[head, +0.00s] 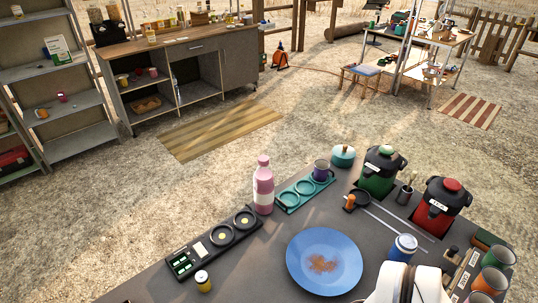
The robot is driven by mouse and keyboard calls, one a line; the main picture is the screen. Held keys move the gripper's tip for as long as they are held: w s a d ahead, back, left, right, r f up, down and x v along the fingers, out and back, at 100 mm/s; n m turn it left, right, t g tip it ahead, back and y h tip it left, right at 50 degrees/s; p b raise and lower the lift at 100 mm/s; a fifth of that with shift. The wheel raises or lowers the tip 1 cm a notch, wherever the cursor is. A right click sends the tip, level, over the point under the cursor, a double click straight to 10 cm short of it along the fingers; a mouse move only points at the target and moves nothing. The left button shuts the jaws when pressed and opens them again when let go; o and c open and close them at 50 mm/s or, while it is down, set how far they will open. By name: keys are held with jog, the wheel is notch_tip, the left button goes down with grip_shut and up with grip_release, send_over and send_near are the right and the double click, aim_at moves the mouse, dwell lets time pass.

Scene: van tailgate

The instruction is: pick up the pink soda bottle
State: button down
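The pink soda bottle (263,190) stands upright near the far left edge of the dark grey tailgate table (240,275). It has a pink cap and a pale band around its middle. It stands between a black tray with two round wells (213,241) and a teal tray (292,200); I cannot tell whether it touches either. A white part of my own arm shows at the bottom edge, right of the blue plate. No gripper fingers can be made out, and nothing hides the bottle.
A blue plate (301,272) with brown crumbs lies in front of the bottle. A purple mug (321,171) stands on the teal tray. A yellow-labelled small jar (203,282), a blue can (403,247), and green (380,172) and red (438,207) pots stand around.

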grip_release()
jog(key=n+t+h, duration=0.2)
jog(key=n+t, duration=0.4)
jog(key=t, duration=1)
send_near(264, 184)
jog(key=w, duration=0.1)
jog(key=shift+t, duration=0.3)
jog(key=w, duration=0.3)
jog(key=w+f, duration=0.1)
jog(key=w, duration=0.2)
jog(key=w+f, duration=0.1)
jog(key=w, duration=0.2)
jog(key=shift+w, duration=0.2)
jog(key=w, duration=0.1)
jog(key=w+f, duration=0.1)
jog(key=w, duration=0.3)
jog(key=shift+w+a+f, duration=0.1)
jog(key=shift+w+f, duration=0.15)
jog(key=shift+f, duration=0.15)
